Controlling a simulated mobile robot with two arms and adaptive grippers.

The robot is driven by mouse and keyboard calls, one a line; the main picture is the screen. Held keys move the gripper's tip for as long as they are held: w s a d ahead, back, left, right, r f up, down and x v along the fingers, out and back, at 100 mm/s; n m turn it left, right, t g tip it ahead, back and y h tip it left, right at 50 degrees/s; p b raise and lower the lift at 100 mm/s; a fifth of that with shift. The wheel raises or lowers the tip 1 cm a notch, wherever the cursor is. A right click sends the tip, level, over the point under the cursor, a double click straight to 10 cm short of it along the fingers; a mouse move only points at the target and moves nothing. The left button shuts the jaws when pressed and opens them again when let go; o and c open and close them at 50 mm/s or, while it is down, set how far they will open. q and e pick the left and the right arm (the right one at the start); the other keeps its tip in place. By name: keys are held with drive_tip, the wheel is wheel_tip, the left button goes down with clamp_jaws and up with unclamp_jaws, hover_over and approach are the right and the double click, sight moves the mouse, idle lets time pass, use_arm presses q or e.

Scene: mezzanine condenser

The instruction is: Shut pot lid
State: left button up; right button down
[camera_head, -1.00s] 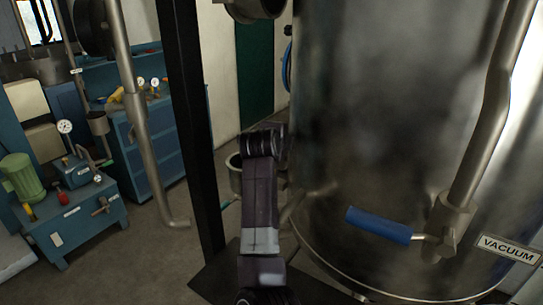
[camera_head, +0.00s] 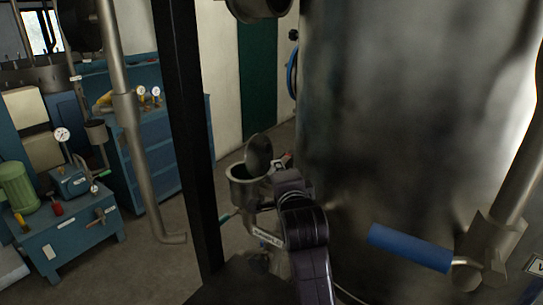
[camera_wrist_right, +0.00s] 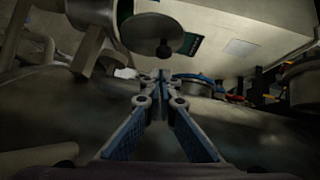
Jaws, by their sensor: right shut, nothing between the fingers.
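The metal pot (camera_head: 247,177) stands beyond the black post, beside the big tank. Its round lid (camera_head: 258,152) is open and tilted up nearly upright at the pot's far right rim. My right gripper (camera_head: 286,162) is shut and empty, just right of the lid; the dark wrist partly hides it. In the right wrist view the shut fingers (camera_wrist_right: 160,78) point ahead, and the lid (camera_wrist_right: 145,30) with a dark knob shows just above the tips. Whether the fingers touch the lid cannot be told. My left gripper is not in view.
The large steel tank (camera_head: 400,110) fills the right side. A blue-handled valve (camera_head: 410,247) sticks out from it, close to my right arm. The black post (camera_head: 185,120) stands left of the pot. Blue cabinets (camera_head: 150,150) and a green motor (camera_head: 18,187) are at the left.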

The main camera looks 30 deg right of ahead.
sight(270, 150)
drive_tip(key=p+x, duration=0.2)
drive_tip(key=x, duration=0.7)
drive_tip(key=shift+w+d+r+p, duration=0.1)
drive_tip(key=shift+w+p, duration=0.05)
drive_tip(key=shift+p, duration=0.15)
drive_tip(key=shift+w, duration=0.15)
